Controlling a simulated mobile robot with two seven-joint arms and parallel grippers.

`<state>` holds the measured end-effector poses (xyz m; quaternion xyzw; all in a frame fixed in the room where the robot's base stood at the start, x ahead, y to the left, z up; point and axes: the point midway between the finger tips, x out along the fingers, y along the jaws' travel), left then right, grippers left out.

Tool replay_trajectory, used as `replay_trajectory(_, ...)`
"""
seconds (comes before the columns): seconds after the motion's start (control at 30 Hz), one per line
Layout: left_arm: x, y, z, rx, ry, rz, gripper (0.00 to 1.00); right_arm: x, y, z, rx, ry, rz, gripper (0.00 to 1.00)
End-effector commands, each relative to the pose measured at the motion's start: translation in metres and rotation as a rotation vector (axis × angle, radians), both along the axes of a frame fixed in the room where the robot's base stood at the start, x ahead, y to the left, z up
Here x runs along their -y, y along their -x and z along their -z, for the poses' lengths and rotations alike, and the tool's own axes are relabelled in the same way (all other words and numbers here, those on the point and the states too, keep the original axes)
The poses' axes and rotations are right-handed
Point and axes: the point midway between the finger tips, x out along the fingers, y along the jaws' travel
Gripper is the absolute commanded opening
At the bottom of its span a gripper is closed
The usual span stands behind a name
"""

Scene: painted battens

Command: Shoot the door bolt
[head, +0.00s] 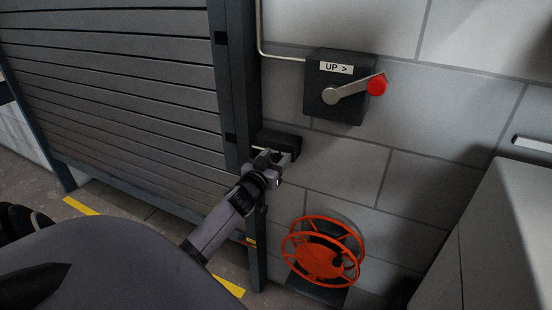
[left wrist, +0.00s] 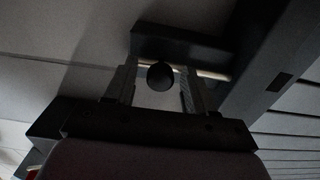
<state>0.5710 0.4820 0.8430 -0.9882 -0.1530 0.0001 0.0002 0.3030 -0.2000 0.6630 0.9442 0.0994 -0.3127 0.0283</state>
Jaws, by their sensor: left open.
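The door bolt's dark housing (head: 280,142) is mounted beside the guide rail (head: 240,110) of the grey slatted door (head: 110,90). In the left wrist view, a pale bolt rod (left wrist: 214,75) runs along the dark housing (left wrist: 178,44) toward the rail, and a round black knob (left wrist: 160,76) stands out from it. My left gripper (head: 273,158) is open at the bolt, with one finger on each side of the knob. Gaps show between the knob and both fingers. The gripper hides the knob in the head view. My right gripper is not in view.
A dark box (head: 323,107) labelled "UP >" with a red-knobbed crank (head: 376,86) is on the block wall above the bolt. An orange reel (head: 318,258) is low on the wall. A pale cabinet (head: 500,230) stands at the right. Yellow tape marks the floor.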

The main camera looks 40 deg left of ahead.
Motion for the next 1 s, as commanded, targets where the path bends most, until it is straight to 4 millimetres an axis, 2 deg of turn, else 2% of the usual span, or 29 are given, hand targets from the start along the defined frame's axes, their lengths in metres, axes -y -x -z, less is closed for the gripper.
replay_trajectory(0.37, -0.002, -0.006, 0.0, 0.0, 0.001, 0.001, 0.54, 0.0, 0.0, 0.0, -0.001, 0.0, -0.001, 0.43)
replay_trajectory(0.4, -0.002, -0.006, 0.0, 0.0, 0.0, 0.0, 0.51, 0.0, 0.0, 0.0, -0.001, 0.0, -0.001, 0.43)
replay_trajectory(0.57, -0.002, -0.005, 0.0, 0.0, 0.0, 0.0, 0.0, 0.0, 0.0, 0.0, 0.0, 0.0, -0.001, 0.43)
replay_trajectory(0.73, -0.005, -0.004, 0.0, -0.001, -0.001, 0.0, 0.0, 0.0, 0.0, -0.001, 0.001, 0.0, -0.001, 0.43)
replay_trajectory(1.0, -0.043, 0.008, 0.0, -0.003, -0.002, -0.002, 0.0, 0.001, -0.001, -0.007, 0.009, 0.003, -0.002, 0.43)
